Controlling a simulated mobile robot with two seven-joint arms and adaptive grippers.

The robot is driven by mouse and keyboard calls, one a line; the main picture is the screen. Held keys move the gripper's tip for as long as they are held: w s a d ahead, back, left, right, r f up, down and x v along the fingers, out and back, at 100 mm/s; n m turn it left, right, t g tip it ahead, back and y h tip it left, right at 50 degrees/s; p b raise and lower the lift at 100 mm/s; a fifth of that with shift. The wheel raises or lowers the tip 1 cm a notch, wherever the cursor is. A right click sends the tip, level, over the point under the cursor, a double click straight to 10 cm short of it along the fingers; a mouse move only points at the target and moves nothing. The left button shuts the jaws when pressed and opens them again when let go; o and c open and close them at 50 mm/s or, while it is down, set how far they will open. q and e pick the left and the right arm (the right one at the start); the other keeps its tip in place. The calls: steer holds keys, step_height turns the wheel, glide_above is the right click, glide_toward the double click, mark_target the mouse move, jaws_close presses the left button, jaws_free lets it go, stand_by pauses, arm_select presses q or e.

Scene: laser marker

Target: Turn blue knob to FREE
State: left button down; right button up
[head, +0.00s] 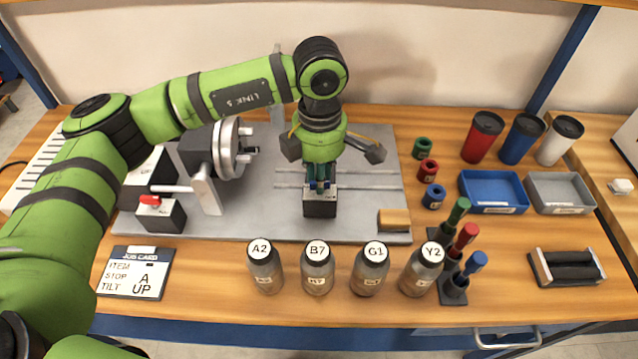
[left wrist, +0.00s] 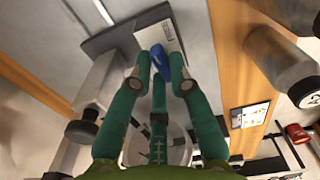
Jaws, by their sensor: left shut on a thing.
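My left gripper (head: 320,185) points straight down over a small dark block with a white label face (head: 320,193) on the grey base plate. In the left wrist view, the gripper (left wrist: 158,80) has its fingertips on either side of the blue knob (left wrist: 159,58), shut on it. The knob sits on the block (left wrist: 160,34). In the head view the fingers mostly hide the knob. The label's words, including FREE, are too small to read, so I cannot tell the knob's setting. My right gripper is not in view.
A chuck (head: 229,148) and a block with a red switch (head: 150,200) stand left on the plate (head: 265,215). Several labelled bottles (head: 317,270) line the front. Cups (head: 521,140), trays (head: 494,190) and coloured-handled tools (head: 460,240) stand right. A wooden block (head: 394,220) lies nearby.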

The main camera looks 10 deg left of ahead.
arm_select(q)
steer(key=shift+m+b, duration=0.5)
steer(key=c, duration=1.1)
jaws_free()
steer(key=shift+c, duration=0.2)
step_height(320, 180, up, 12)
